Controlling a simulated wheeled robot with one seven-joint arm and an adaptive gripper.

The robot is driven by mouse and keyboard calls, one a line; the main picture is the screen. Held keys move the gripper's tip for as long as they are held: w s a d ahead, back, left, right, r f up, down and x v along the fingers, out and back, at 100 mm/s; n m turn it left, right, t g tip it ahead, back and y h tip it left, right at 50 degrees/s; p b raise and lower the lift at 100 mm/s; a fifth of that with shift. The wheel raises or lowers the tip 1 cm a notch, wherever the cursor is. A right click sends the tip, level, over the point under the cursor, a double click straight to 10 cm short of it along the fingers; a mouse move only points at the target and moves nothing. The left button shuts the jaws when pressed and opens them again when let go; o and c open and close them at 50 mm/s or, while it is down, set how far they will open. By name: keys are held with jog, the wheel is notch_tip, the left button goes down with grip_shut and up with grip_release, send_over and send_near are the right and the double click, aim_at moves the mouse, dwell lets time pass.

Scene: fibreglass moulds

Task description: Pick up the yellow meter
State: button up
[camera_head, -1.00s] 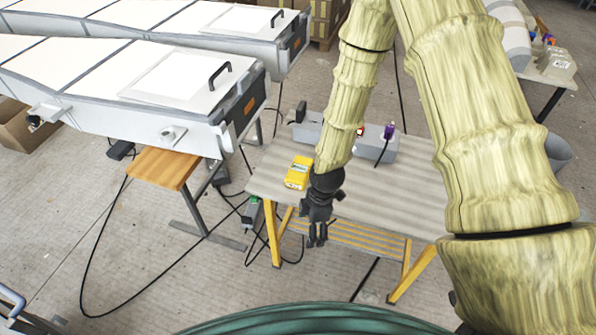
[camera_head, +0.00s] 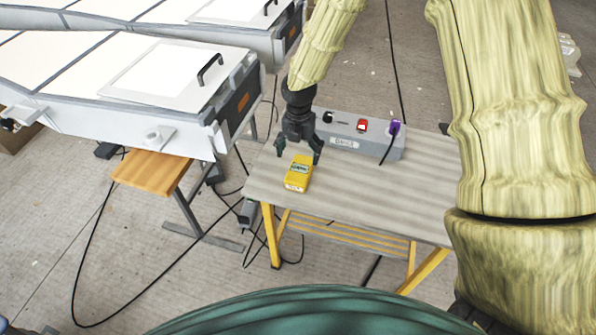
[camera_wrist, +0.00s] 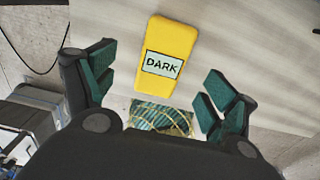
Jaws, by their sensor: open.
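The yellow meter (camera_head: 299,174) lies flat on the left part of a grey-topped workbench (camera_head: 370,200). In the wrist view the meter (camera_wrist: 167,45) shows a pale display reading "DARK". My gripper (camera_head: 299,153) is open and empty, at the far end of the meter in the head view, seemingly above the bench. In the wrist view the open fingers (camera_wrist: 158,92) stand at either side below the meter, with the meter beyond the fingertips and not between them. I cannot tell the exact height of the fingers.
A grey box (camera_head: 350,135) with a red switch and a purple plug stands at the bench's back. A small wooden table (camera_head: 153,170) and large white moulds (camera_head: 150,85) are to the left. Cables lie on the floor. The bench's right half is clear.

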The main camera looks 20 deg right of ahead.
aim_at(300, 168)
jog(key=shift+d+f, duration=0.1)
jog(key=shift+f, duration=0.8)
jog(key=shift+s+f+p, duration=0.25)
jog(key=shift+f+p, duration=0.1)
jog(key=shift+f, duration=1.05)
jog(key=shift+s+f+p, duration=0.2)
jog(key=shift+f+p, duration=0.15)
jog(key=shift+f, duration=1.05)
jog(key=c, duration=1.2)
jog(key=shift+r, duration=0.2)
